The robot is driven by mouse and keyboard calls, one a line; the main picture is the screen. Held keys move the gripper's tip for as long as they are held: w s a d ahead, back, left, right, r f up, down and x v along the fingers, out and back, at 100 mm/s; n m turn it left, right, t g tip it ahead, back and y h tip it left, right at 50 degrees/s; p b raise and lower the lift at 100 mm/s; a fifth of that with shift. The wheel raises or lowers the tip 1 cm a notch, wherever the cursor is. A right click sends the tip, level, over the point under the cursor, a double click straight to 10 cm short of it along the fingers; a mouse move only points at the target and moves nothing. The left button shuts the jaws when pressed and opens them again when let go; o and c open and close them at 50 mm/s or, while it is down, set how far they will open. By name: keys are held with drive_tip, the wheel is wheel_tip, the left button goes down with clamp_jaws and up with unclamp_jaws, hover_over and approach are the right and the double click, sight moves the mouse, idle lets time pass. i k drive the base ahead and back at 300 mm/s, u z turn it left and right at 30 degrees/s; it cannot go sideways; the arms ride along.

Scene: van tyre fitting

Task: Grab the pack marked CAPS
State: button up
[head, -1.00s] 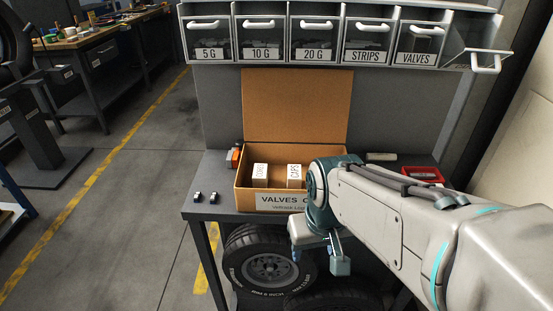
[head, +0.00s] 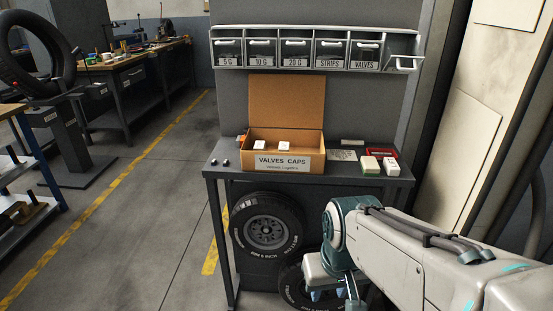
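The open cardboard box (head: 290,163), marked VALVES CAPS, stands on the grey bench with its lid raised at the back. Two small white-topped packs stand inside it. The right one (head: 284,146) read CAPS a second ago; its print is too small to read now. The left pack (head: 260,146) has a different label, not clearly legible. My gripper (head: 331,294) hangs in front of the bench, lower than its top and right of the box. Its fingers point down and look apart, with nothing seen between them.
The bench top (head: 223,164) is bare at its front left, apart from two small metal pieces. A red tray (head: 380,152) and two small cartons (head: 371,164) lie right of the box. Bins (head: 296,52) hang above. Tyres (head: 266,233) stand underneath.

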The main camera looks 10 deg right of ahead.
sight(283, 146)
drive_tip(key=z, duration=0.1)
drive_tip(key=k, duration=0.4)
drive_tip(key=u, duration=0.65)
drive_tip(key=i, duration=1.4)
drive_tip(key=z, duration=0.8)
